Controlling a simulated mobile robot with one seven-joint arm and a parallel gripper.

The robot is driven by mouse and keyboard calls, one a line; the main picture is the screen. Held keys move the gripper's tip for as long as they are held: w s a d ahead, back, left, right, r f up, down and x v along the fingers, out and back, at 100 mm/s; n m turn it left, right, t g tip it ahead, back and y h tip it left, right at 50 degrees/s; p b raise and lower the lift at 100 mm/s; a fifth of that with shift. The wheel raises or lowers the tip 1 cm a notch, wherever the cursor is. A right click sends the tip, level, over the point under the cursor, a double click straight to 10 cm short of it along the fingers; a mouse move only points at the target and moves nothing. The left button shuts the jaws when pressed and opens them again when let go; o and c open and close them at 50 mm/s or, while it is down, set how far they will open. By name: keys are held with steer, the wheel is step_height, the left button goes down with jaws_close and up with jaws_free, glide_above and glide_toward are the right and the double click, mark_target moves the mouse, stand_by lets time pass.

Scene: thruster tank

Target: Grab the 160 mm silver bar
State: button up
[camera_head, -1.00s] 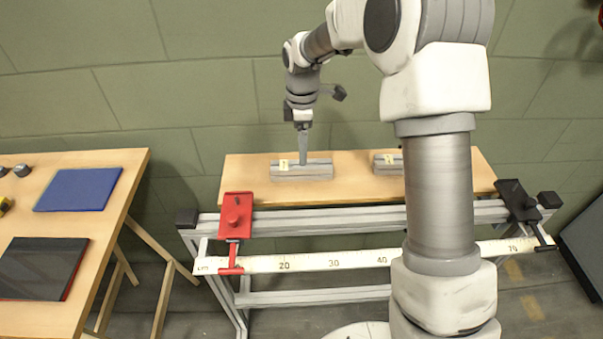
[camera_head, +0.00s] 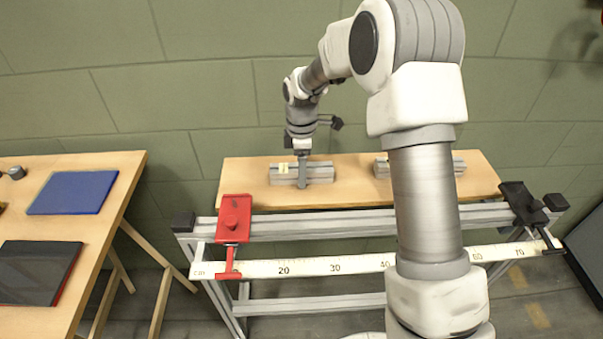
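A silver-grey bar or block (camera_head: 320,172) with a small yellow label lies on the left part of the wooden board behind the frame. A second silver-grey piece (camera_head: 382,168) lies on the right part of the board, partly hidden behind my arm. The label is too small to read, so I cannot tell which is 160 mm. My gripper (camera_head: 302,184) points down at the middle of the left bar, its visible finger overlapping the bar's front. The far finger is hidden, so its opening and any grip are unclear.
A metal frame (camera_head: 330,226) with a white ruler (camera_head: 310,267), a red clamp (camera_head: 234,218) and a black clamp (camera_head: 524,203) stands in front of the board. A table at left holds a blue panel (camera_head: 73,192) and a dark panel (camera_head: 38,272). The wall is close behind.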

jaws_close()
steer(key=shift+r, duration=0.1)
